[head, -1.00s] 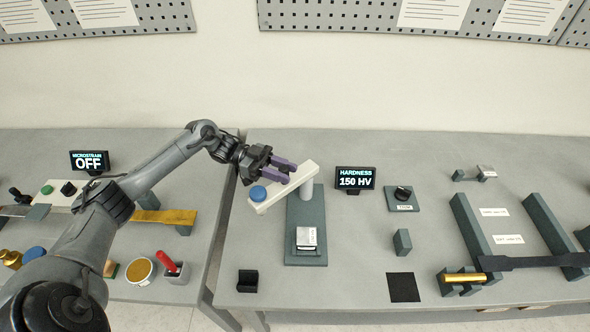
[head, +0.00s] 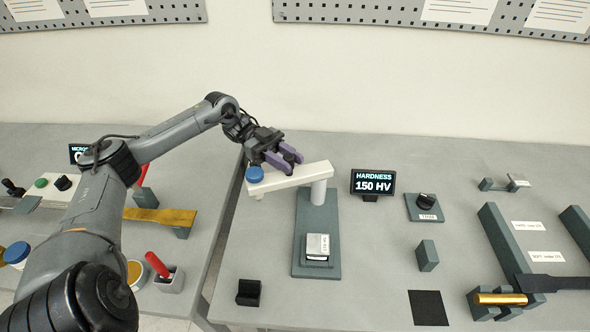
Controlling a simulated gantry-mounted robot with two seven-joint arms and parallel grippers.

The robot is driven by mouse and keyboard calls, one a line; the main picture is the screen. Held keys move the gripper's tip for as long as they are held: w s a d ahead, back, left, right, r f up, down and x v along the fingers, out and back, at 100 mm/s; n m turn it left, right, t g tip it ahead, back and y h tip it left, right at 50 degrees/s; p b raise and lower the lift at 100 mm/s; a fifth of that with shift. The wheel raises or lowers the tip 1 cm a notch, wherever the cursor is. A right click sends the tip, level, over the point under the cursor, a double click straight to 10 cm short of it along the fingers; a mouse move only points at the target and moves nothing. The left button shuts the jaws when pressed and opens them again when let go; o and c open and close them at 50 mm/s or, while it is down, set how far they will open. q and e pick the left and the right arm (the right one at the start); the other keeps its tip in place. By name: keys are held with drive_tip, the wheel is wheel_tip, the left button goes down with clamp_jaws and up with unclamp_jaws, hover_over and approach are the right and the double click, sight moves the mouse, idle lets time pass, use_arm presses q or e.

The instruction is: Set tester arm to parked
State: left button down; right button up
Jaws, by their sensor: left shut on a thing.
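The tester arm (head: 305,176) is a white beam on a grey post (head: 318,192), pointing left, with a blue cap (head: 255,174) on its free end. That end hangs off to the left of the dark grey-green tester base (head: 306,222). My left gripper (head: 286,160), with purple fingers, is at the beam's back edge, shut on a small dark handle (head: 291,157) there. A silver block (head: 318,245) sits on the front of the base, clear of the beam. My right gripper is not in view.
The hardness display (head: 373,184) reads 150 HV, right of the post. Beside it is a dark knob on a plate (head: 424,205). A small black box (head: 248,292) and a black mat (head: 428,307) lie in front. A gap separates the two tables on the left.

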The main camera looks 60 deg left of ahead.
use_arm(q)
drive_tip(key=shift+f, duration=0.1)
idle(0.4)
drive_tip(key=c, duration=1.2)
unclamp_jaws()
drive_tip(key=o, duration=0.3)
drive_tip(key=shift+w+d, duration=0.15)
drive_tip(key=shift+d, duration=0.05)
drive_tip(key=shift+a, duration=0.1)
drive_tip(key=shift+a, duration=0.15)
